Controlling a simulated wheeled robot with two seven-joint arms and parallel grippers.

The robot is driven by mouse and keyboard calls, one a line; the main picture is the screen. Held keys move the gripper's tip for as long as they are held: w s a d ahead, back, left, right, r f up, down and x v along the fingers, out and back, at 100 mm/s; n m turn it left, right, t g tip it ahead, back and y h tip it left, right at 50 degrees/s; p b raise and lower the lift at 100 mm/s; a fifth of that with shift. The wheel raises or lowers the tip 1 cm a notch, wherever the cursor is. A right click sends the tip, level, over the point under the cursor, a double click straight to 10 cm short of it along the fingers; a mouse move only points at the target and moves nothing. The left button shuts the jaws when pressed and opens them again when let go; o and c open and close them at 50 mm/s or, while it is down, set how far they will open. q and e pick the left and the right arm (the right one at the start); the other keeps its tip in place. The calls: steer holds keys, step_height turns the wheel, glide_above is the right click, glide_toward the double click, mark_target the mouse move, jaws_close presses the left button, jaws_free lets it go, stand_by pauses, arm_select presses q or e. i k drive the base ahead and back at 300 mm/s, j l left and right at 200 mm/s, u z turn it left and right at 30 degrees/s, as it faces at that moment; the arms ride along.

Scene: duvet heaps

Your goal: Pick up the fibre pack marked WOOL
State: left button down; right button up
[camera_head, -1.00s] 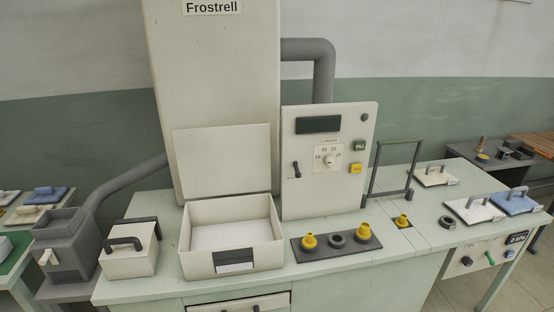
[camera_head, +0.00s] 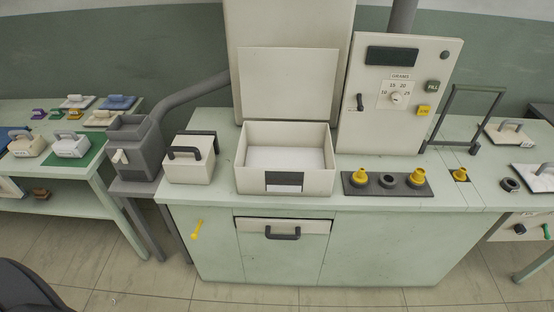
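Two pale packs with grey handles stand on the left side table. The beige pack (camera_head: 26,146) has a small label on its front, at the table's left end. The whiter pack (camera_head: 71,147) stands to its right on a green mat (camera_head: 92,143). The lettering on both is too small to read surely, so I cannot tell which is marked WOOL. Neither of my grippers is in view.
The grey hopper (camera_head: 136,149) stands between the side table and the main bench. A white handled box (camera_head: 190,167), an open tray (camera_head: 318,178) and a control panel (camera_head: 397,128) are on the bench. Open floor (camera_head: 150,288) lies in front.

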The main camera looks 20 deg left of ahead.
mark_target(26, 144)
steer(key=u, duration=2.2)
steer(key=i+j+z, duration=0.15)
steer(key=z, duration=0.25)
steer(key=i+j+z, duration=0.15)
steer(key=z, duration=0.25)
steer(key=i+j+z, duration=0.1)
steer(key=j+z, duration=0.25)
